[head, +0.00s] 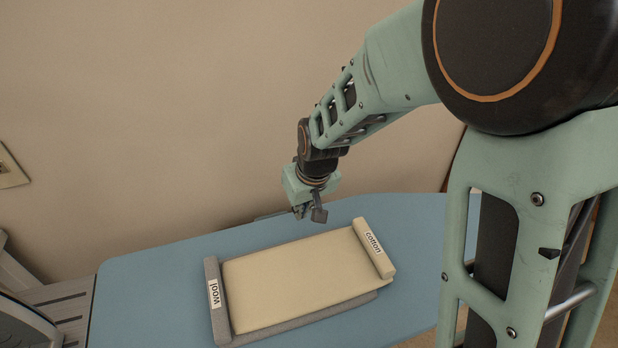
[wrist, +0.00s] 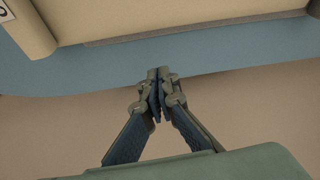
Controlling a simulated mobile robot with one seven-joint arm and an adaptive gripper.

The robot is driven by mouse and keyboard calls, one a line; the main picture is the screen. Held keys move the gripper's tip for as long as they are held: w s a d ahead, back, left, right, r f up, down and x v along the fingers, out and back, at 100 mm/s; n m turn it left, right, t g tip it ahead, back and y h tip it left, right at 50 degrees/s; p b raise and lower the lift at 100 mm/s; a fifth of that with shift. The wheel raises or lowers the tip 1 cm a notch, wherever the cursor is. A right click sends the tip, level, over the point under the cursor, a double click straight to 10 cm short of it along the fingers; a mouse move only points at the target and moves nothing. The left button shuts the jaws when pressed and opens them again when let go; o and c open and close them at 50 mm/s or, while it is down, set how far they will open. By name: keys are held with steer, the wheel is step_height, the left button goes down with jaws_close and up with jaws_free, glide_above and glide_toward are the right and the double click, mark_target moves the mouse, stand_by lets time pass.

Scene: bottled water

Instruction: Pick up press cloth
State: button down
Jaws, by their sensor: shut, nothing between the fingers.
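A cream press cloth (head: 300,275) lies flat on a blue ironing board (head: 140,285). Its right end has a thick roll labelled "cotton" (head: 374,248). A grey cloth (head: 300,314) lies under it, with a thick roll labelled "wool" (head: 217,300) at the left. In the wrist view the cream cloth (wrist: 140,18) is at the top, with a strip of the grey cloth (wrist: 190,31) along its edge. My gripper (head: 308,215) is over the board's far edge, beyond the cloths and apart from them. In the wrist view its fingertips (wrist: 159,74) are together and hold nothing.
A beige wall (head: 180,110) rises close behind the board. Bare board surface surrounds the cloths. A grey slatted surface (head: 60,305) is at the lower left, and a wall plate (head: 10,168) is at the far left.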

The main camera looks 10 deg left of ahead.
mark_target(304, 235)
steer(key=x, duration=0.3)
steer(key=shift+f, duration=0.25)
steer(key=shift+s+d+r, duration=0.15)
steer(key=shift+s+d, duration=0.2)
steer(key=shift+s, duration=0.2)
steer(key=shift+s+d+r, duration=0.15)
steer(key=shift+s+d, duration=0.2)
steer(key=shift+s, duration=0.15)
steer(key=shift+s+d, duration=0.35)
steer(key=shift+s, duration=0.25)
steer(key=shift+s, duration=0.1)
